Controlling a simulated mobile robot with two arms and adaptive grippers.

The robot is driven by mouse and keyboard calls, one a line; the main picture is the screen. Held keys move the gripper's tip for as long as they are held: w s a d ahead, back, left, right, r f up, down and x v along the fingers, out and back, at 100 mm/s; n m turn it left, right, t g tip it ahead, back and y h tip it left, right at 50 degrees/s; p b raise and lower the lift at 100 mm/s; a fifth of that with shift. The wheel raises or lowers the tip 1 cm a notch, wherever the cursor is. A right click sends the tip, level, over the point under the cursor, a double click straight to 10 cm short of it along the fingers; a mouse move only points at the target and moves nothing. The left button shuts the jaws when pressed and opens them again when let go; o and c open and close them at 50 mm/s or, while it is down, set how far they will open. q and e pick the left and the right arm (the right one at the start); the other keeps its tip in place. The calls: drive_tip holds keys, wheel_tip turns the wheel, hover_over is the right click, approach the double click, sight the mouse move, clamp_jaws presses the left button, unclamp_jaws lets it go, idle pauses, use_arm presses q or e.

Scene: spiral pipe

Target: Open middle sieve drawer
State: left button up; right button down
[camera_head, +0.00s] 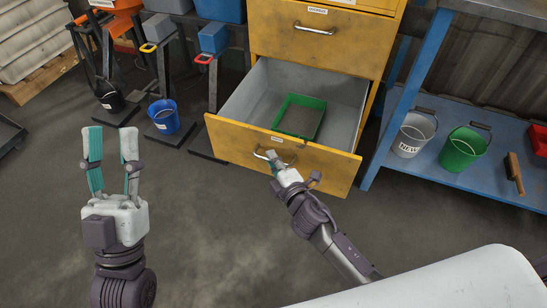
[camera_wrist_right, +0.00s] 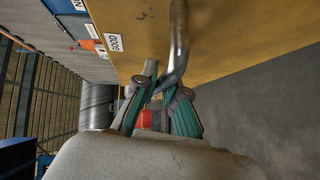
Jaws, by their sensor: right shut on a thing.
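The yellow sieve drawer (camera_head: 240,145) is pulled out of the yellow cabinet (camera_head: 345,45) in the head view. A green-framed square sieve (camera_head: 300,117) lies inside its grey interior. My right gripper (camera_head: 274,160) is at the drawer's front and is shut on the metal drawer handle (camera_head: 264,155). In the right wrist view the handle (camera_wrist_right: 180,45) passes between the green-padded fingers (camera_wrist_right: 160,100), beside a label reading GOOD (camera_wrist_right: 115,42). My left gripper (camera_head: 111,135) is open and empty over the floor at the left, apart from the cabinet.
A closed yellow drawer (camera_head: 270,33) is above the open one. A blue shelf (camera_head: 480,180) at the right holds a white bucket (camera_head: 412,135) and a green bucket (camera_head: 463,148). A blue bucket (camera_head: 164,116) hangs on a stand at the left. The floor in front is clear.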

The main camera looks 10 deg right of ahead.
drive_tip(key=c, duration=1.2)
unclamp_jaws()
drive_tip(key=shift+s, duration=0.1)
drive_tip(key=shift+s+d, duration=0.1)
drive_tip(key=shift+s, duration=0.25)
drive_tip(key=v, duration=1.1)
